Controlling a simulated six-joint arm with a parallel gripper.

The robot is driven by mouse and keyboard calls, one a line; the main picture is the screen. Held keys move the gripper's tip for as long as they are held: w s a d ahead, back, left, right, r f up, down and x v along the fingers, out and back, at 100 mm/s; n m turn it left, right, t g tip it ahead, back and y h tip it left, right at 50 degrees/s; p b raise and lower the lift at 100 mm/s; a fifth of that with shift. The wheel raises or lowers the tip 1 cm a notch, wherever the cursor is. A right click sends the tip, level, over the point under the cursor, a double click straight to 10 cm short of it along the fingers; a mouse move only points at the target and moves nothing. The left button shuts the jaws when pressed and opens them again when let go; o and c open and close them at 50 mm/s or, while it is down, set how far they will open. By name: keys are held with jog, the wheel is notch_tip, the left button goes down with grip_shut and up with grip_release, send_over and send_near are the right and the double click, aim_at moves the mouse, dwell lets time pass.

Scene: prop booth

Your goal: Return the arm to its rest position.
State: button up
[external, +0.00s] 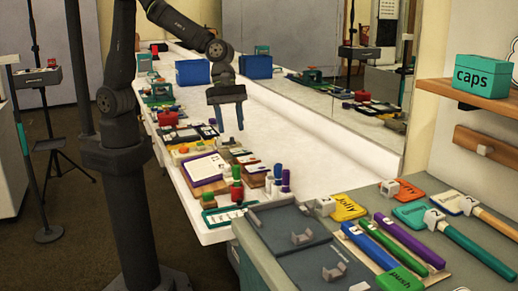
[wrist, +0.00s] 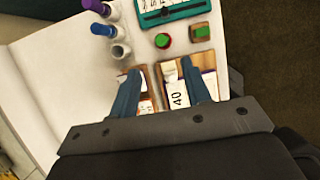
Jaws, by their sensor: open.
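My gripper (external: 230,115) hangs from my arm above the long white counter (external: 305,135), with its two blue fingers pointing down. The fingers are spread apart, with nothing between them in the external view. In the wrist view my gripper (wrist: 165,88) is above wooden trays with cards, one marked 40 (wrist: 178,95). It looks apart from them, though the exact height is hard to tell. My arm reaches up from its base at the left and bends over the counter.
Small props crowd the counter's near-left edge, including green and red stamps (external: 237,190). A blue bin (external: 192,72) stands further back. A mirror lines the right side. Grey panels (external: 300,238) and coloured tools lie at the front right. The counter's middle strip is clear.

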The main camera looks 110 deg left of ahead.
aim_at(237, 167)
jog(key=x, duration=1.3)
jog(key=shift+d+f, duration=0.1)
jog(key=shift+f, duration=0.1)
jog(key=shift+w+d+r, duration=0.1)
jog(key=shift+w, duration=0.05)
notch_tip(237, 167, up, 7)
jog(key=w+a+f, duration=0.4)
jog(key=w+a, duration=0.3)
jog(key=shift+w+f, duration=0.3)
jog(key=shift+f, duration=0.05)
